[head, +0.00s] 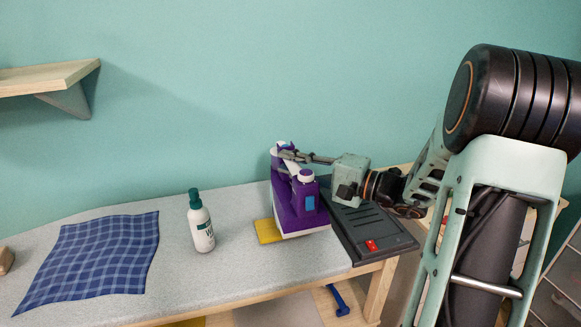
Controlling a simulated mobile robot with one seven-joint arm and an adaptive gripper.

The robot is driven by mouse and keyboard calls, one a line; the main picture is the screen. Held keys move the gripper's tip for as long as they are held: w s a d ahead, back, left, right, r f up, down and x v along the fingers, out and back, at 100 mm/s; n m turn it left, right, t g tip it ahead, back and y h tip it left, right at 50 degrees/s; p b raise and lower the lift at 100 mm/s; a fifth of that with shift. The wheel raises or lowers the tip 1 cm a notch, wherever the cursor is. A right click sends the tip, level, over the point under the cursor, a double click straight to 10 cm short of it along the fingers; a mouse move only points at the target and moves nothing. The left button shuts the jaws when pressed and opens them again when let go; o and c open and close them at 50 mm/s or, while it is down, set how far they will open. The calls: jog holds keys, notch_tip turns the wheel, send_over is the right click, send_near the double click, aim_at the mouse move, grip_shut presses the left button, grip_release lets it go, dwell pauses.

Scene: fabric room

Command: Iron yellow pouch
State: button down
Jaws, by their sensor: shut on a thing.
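A purple and white iron (301,211) is in the head view, to the right of the table's middle. My gripper (285,156) is shut on the iron at its top, around the handle area; the exact grip is small and partly hidden. A flat yellow pouch (267,231) lies on the grey table top, with its left part showing. The iron covers the rest of the pouch in this view. The iron's soleplate is low over the pouch; I cannot tell whether they touch.
A dark iron stand (366,233) with a red switch is at the table's right end. A white bottle (200,226) with a green cap stands left of the pouch. A blue checked cloth (95,262) lies farther left. A wooden shelf (45,77) is on the wall.

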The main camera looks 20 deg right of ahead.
aim_at(291, 149)
jog(key=shift+r+p, duration=0.75)
jog(key=shift+r, duration=1.15)
jog(key=shift+f, duration=0.1)
